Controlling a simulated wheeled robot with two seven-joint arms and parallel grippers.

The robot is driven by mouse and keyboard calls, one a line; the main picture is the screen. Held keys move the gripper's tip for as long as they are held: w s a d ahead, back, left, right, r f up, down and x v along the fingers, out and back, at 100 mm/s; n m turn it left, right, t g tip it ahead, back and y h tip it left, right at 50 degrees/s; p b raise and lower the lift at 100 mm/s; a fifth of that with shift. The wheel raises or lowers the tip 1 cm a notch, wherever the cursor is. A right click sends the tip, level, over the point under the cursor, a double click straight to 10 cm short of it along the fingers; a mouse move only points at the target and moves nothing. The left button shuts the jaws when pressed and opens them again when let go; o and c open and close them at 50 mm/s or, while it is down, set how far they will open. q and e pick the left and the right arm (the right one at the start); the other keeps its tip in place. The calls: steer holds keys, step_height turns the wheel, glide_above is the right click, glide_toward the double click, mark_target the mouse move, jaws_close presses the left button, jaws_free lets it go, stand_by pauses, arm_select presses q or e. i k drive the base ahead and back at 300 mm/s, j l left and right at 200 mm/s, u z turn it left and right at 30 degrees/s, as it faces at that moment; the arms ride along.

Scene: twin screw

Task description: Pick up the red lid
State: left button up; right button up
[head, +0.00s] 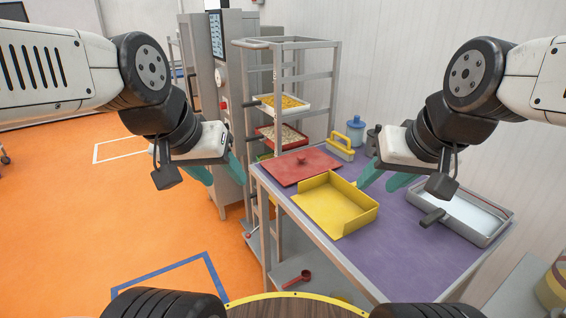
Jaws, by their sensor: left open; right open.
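The red lid (290,169) is a flat red panel with a small knob on top. It lies on the purple table top, behind and left of the yellow tray (345,213). My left gripper (222,176) is open and empty, left of the lid and apart from it, beyond the table's left edge. My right gripper (382,179) is open and empty, right of the lid, near the back right corner of the yellow tray. Whether its fingers touch the tray cannot be told.
A metal rack (292,95) with trays of food stands behind the lid. A yellow-handled tool (341,146) and a blue-lidded jar (355,130) are at the back. A metal pan (465,213) is at the right. The purple table (400,245) is clear in front. A red scoop (297,279) lies on the lower shelf.

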mark_target(289, 169)
steer(key=z, duration=1.4)
steer(key=j+u, duration=0.1)
steer(key=j, duration=0.3)
steer(key=i+j, duration=0.15)
steer(key=j, duration=0.25)
steer(key=i+j+u, duration=0.15)
steer(key=j, duration=0.7)
steer(key=i+u, duration=0.05)
